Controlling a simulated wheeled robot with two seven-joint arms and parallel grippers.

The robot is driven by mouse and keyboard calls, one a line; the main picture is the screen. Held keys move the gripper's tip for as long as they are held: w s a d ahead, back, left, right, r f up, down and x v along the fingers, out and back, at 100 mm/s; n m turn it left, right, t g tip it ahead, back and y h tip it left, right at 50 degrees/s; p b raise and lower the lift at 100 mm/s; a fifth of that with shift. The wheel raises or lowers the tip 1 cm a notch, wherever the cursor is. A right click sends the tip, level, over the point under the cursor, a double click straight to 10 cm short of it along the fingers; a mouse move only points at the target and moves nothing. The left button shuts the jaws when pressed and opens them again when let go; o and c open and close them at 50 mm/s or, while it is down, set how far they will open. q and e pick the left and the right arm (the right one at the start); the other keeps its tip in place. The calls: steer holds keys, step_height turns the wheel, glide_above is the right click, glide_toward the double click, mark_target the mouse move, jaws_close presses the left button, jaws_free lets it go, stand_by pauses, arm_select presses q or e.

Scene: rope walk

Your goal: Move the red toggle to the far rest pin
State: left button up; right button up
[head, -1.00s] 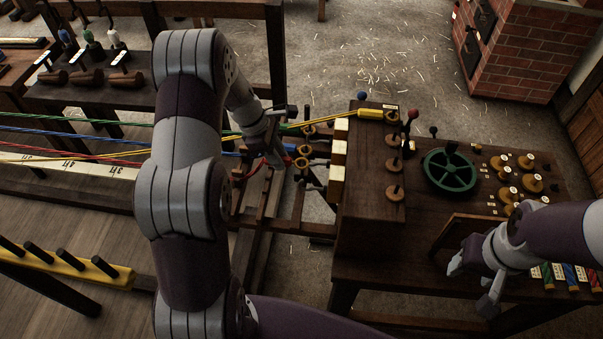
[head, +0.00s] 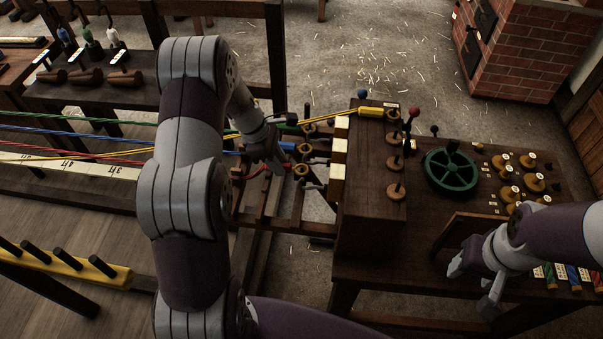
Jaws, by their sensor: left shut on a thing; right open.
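My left gripper (head: 277,166) is low over the dark wooden frame, left of the brown box, and shut on a red piece that I take for the red toggle (head: 270,167). The fingers and wrist hide most of it. The red strand (head: 90,147) runs in from the left behind my arm. Rings with dark pins stand beside the gripper, one of them copper-coloured (head: 301,169). Which pin is the far rest pin I cannot tell. My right gripper (head: 470,284) is open and empty at the right table's front.
A yellow toggle (head: 370,112) lies at the brown box's (head: 365,215) far end, on its yellow strand. A blue toggle (head: 287,146) is close behind my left gripper. A green handwheel (head: 450,170) and several wooden knobs stand on the right table.

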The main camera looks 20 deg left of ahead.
arm_select(q)
steer(key=shift+f, duration=0.25)
steer(key=shift+f, duration=0.15)
steer(key=o, duration=1)
steer(key=shift+c, duration=0.2)
step_height(320, 180, up, 8)
steer(key=p, duration=0.7)
steer(key=shift+p, duration=0.35)
